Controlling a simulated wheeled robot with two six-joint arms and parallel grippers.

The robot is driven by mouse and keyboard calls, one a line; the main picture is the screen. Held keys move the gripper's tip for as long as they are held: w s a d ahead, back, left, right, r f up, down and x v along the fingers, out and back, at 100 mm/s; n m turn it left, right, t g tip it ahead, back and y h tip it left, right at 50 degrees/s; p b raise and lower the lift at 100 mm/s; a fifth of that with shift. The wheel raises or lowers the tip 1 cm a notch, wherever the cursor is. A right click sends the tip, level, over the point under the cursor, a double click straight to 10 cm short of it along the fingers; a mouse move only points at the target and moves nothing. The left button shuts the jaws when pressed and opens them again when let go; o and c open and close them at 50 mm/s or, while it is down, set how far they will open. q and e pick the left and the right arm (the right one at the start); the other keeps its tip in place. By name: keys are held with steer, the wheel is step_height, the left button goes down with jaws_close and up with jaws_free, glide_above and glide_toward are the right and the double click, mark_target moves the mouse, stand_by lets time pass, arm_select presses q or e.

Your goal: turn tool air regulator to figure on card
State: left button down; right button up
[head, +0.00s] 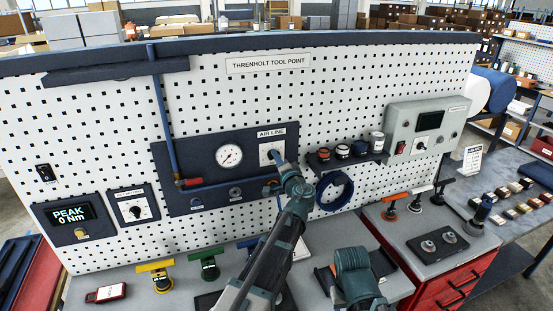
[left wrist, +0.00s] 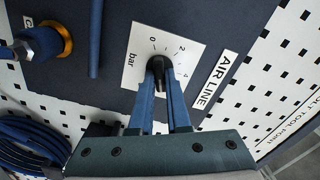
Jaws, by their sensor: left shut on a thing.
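The tool air regulator's black knob (left wrist: 158,66) sits on a white scale plate (left wrist: 188,48) marked "bar" with 0, 2 and 4 showing, beside the "AIR LINE" label. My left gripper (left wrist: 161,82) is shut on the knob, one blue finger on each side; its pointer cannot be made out. In the head view my left gripper (head: 277,166) reaches up to the scale plate (head: 270,150) and hides the knob. A round white gauge (head: 229,155) hangs left of it; its reading is too small to tell. A white card (head: 472,160) stands on the right bench, its print unreadable. My right gripper does not show.
A blue pipe and red-handled valve (head: 188,182) run left of the regulator. A blue coiled hose (head: 335,190) hangs to its right, below a shelf of small jars (head: 343,152). Tools with yellow (head: 155,266) and green (head: 206,254) handles stand on the bench below.

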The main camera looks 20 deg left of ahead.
arm_select(q)
steer(key=shift+f+m, duration=0.15)
steer(key=shift+m, duration=2.05)
steer(key=c, duration=0.9)
jaws_free()
steer(key=v, duration=1.4)
